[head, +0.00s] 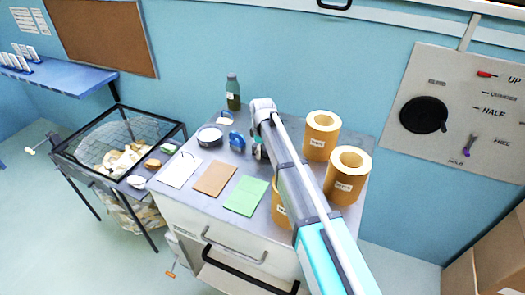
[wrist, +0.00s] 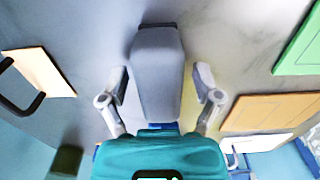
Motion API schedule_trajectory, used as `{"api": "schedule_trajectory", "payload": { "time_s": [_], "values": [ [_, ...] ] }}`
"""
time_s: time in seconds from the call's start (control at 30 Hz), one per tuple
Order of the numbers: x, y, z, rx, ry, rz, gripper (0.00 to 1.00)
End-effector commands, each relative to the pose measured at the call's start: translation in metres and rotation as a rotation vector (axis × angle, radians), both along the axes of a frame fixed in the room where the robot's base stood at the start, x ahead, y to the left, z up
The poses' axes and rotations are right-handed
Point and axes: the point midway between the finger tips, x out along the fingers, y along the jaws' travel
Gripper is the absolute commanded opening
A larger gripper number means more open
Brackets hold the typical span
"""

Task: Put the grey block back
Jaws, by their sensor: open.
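The grey block (wrist: 157,75) is long and pale, with a dark far edge, and lies in the middle of the wrist view. My gripper (wrist: 160,85) is open, with one finger on each side of the block and a visible gap at both sides. I cannot tell how far above the table the fingertips are. In the head view my gripper (head: 259,150) is low over the grey tabletop (head: 205,210), partly behind my arm. I cannot make out the block there. A blue part shows at the block's near end in the wrist view.
Kraft rolls (head: 321,136) stand to the right of my arm. A dark green bottle (head: 233,92) stands at the back. A blue object (head: 237,141) is just left of my gripper. Green (head: 246,195), brown (head: 214,179) and white (head: 180,169) sheets lie in front. A mesh bin (head: 110,140) stands left.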

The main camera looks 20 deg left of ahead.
Motion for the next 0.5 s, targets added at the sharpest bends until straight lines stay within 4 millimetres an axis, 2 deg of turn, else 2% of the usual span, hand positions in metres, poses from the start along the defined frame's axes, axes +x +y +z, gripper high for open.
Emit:
{"api": "schedule_trajectory", "payload": {
  "time_s": [0.27,0.5],
  "values": [
    [0.000,0.000,0.011,0.000,0.000,0.000,0.82],
    [0.000,0.000,0.029,0.000,0.000,0.000,0.82]
  ]
}}
